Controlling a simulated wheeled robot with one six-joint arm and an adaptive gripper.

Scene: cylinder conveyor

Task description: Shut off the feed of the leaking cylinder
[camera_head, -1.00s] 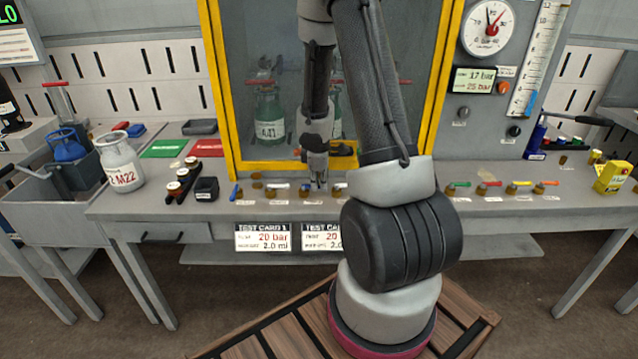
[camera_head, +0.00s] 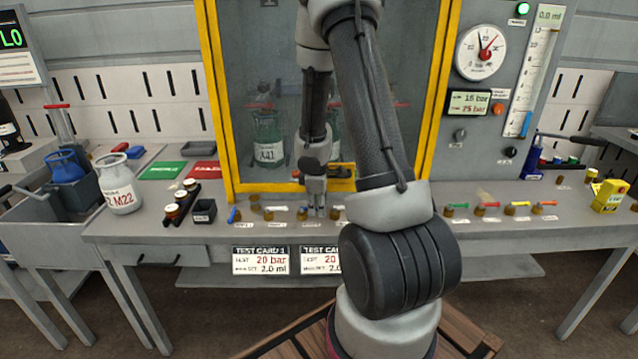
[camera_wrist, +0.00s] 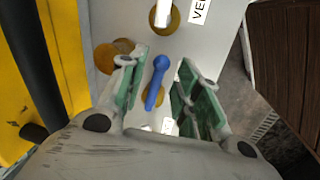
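A row of small lever valves runs along the bench front. One at its left end has a blue lever (camera_head: 233,214). My gripper (camera_head: 316,210) is low over this row. In the wrist view its fingers (camera_wrist: 163,95) are open, one on each side of a blue valve lever (camera_wrist: 155,82), with no clear grip on it. A white-lever valve (camera_wrist: 162,14) stands beyond. Behind the yellow-framed window, a green cylinder (camera_head: 268,140) marked A41 stands left of my arm. A second green cylinder (camera_head: 335,138) is mostly hidden by the arm. I cannot tell which leaks.
The pressure gauge (camera_head: 481,52) sits above a display (camera_head: 468,103) reading about 16 bar. A grey cylinder (camera_head: 118,185) marked M22 stands at left. More levers (camera_head: 490,207) lie right of my arm. The yellow frame (camera_head: 213,90) rises close behind the gripper.

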